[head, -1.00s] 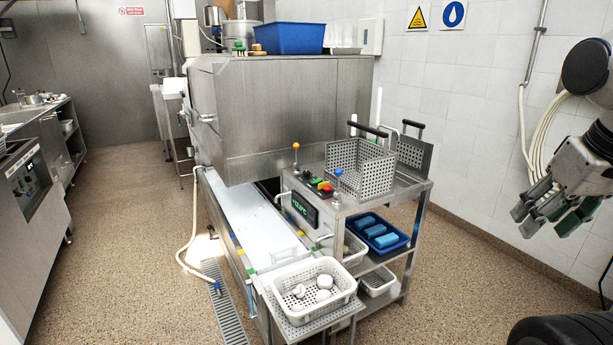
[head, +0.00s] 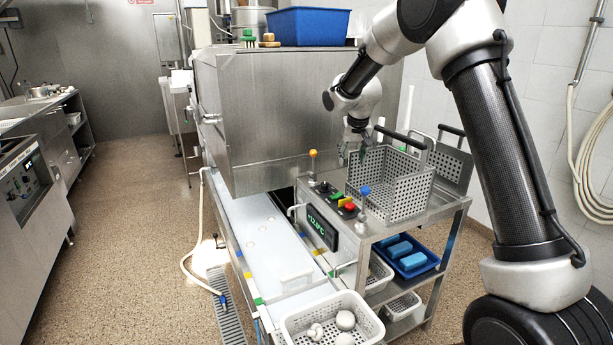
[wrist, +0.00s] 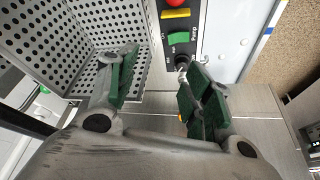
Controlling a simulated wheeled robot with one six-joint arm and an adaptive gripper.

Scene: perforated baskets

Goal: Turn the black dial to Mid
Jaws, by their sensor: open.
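The black dial (head: 322,187) sits on the steel control panel, beside the coloured buttons, in the head view. In the wrist view the dial (wrist: 181,60) shows just below the green button, close to the tip of the right finger and partly hidden by it. My gripper (head: 352,153) is open and empty, above and a little behind the panel, by the perforated basket. In the wrist view the green-padded fingers of the gripper (wrist: 160,76) are spread apart, and neither clearly touches the dial.
Green, yellow and red buttons (head: 344,202) lie in a row near the dial. An orange-topped lever (head: 313,155) and a blue-topped lever (head: 364,192) stand at the panel's ends. A perforated metal basket (head: 400,192) is close beside my gripper. A temperature display (head: 321,228) faces front.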

